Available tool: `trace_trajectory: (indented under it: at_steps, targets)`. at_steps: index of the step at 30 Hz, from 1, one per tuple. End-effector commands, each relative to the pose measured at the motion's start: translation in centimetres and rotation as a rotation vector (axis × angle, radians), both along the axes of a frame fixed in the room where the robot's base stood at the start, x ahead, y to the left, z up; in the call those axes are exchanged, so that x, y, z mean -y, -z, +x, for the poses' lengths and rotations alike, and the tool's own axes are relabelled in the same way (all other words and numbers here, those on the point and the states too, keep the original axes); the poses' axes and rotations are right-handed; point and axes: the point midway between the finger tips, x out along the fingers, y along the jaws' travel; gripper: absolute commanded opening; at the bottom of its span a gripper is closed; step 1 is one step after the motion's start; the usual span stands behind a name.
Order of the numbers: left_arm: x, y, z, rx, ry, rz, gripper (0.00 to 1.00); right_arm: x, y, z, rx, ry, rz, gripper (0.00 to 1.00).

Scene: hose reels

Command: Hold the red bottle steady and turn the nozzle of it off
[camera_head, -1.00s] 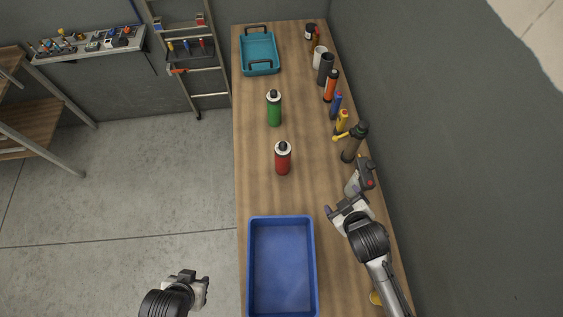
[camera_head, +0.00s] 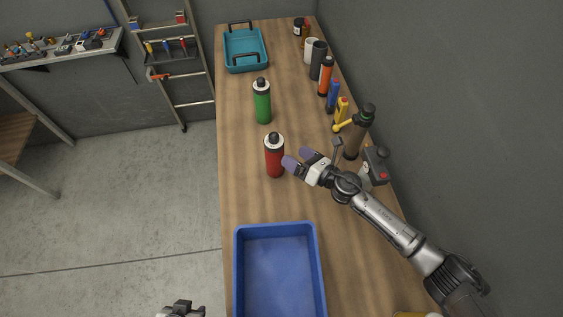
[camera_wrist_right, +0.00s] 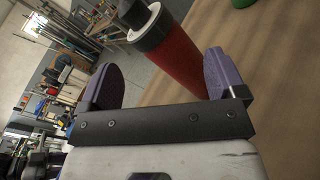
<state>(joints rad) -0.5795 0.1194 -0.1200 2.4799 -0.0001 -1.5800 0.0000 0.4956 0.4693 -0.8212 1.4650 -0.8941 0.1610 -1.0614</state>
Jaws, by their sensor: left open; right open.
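The red bottle (camera_head: 275,160) stands upright on the wooden workbench, with a white collar and a black nozzle (camera_head: 273,138) on top. In the right wrist view the red bottle (camera_wrist_right: 178,55) lies just beyond and partly between the purple fingertips. My right gripper (camera_head: 299,160) is open just to the right of the bottle, its fingers pointing at it; no grip on it shows. In the right wrist view my right gripper (camera_wrist_right: 162,78) is spread wide and empty. My left gripper (camera_head: 182,308) is at the bottom edge, mostly cut off, open and away from the bench.
A green bottle (camera_head: 262,103) stands behind the red one. A blue bin (camera_head: 238,270) sits in front on the bench. Several bottles and tools line the wall, including a cordless drill (camera_head: 376,165). A teal tray (camera_head: 230,60) is at the far end. Bare wood lies left of the red bottle.

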Motion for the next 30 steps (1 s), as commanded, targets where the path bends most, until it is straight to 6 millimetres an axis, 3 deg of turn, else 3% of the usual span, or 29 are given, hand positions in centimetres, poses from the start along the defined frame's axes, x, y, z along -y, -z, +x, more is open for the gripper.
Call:
trace_trajectory:
  at_steps: [1,3,9,19,30]
  targets:
    - [0.0,1.6,0.0,0.000,0.000,0.000,0.43,0.1,2.4,0.0,0.047,-0.037,-0.092,0.89]
    - [0.0,2.3,0.0,-0.001,0.000,0.000,0.43,0.1,4.3,-0.1,0.101,-0.088,-0.201,0.89]
    - [0.0,3.6,0.0,-0.001,0.000,0.000,0.43,0.6,8.0,-0.5,0.200,-0.190,-0.408,0.89]
    - [0.0,4.4,0.0,0.000,0.000,0.000,0.43,0.7,10.2,-0.4,0.249,-0.250,-0.517,0.89]
    - [0.0,6.3,0.0,0.000,0.001,0.001,0.43,-2.8,11.7,2.0,0.250,-0.250,-0.519,0.89]
